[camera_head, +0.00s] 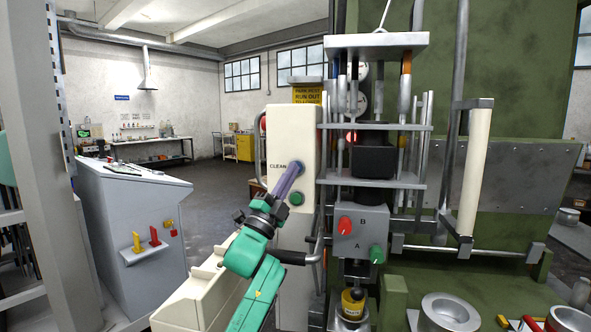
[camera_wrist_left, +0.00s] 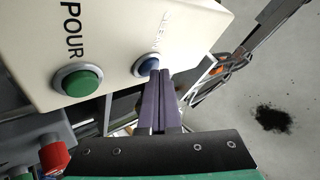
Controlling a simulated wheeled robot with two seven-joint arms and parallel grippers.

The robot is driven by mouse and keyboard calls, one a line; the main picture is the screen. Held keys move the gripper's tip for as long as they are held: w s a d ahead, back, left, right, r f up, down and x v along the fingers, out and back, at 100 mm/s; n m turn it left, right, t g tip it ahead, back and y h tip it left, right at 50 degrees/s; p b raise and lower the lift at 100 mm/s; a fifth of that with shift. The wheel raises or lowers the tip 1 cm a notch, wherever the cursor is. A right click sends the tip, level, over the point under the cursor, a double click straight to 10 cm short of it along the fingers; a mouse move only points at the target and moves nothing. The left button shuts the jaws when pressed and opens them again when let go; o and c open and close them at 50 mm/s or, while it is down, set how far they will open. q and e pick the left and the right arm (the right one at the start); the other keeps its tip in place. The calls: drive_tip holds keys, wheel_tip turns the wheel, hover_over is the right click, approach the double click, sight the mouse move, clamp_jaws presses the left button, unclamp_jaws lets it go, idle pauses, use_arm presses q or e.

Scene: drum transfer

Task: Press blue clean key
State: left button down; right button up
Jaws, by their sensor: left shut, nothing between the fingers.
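The blue clean key (camera_wrist_left: 147,63) sits in a grey ring on a cream panel, beside a partly hidden label in the left wrist view. In the head view the panel (camera_head: 291,130) reads CLEAN beside the key. My left gripper (camera_head: 296,170) has its purple fingers closed together and empty. Its fingertips (camera_wrist_left: 157,74) overlap the key's lower right edge in the wrist view. I cannot tell whether they touch it or whether it is pressed in. The fingers hide part of the key in the head view. My right gripper is not in view.
A green button (camera_wrist_left: 77,82) marked POUR sits on the same panel, below the clean key in the head view. A grey box with a red knob (camera_head: 344,226) and a green knob (camera_head: 377,254) stands right of the panel. A grey console (camera_head: 130,220) stands left.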

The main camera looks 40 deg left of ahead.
use_arm(q)
drive_tip(key=shift+s+d, duration=0.35)
drive_tip(key=shift+s, duration=0.35)
drive_tip(key=shift+f, duration=0.1)
drive_tip(key=s, duration=0.1)
drive_tip(key=s+d+b, duration=0.1)
drive_tip(key=s, duration=0.1)
drive_tip(key=s+d, duration=0.1)
drive_tip(key=shift+s+d+b, duration=0.1)
drive_tip(key=shift+s+b, duration=0.15)
drive_tip(key=shift+b, duration=0.05)
idle(0.4)
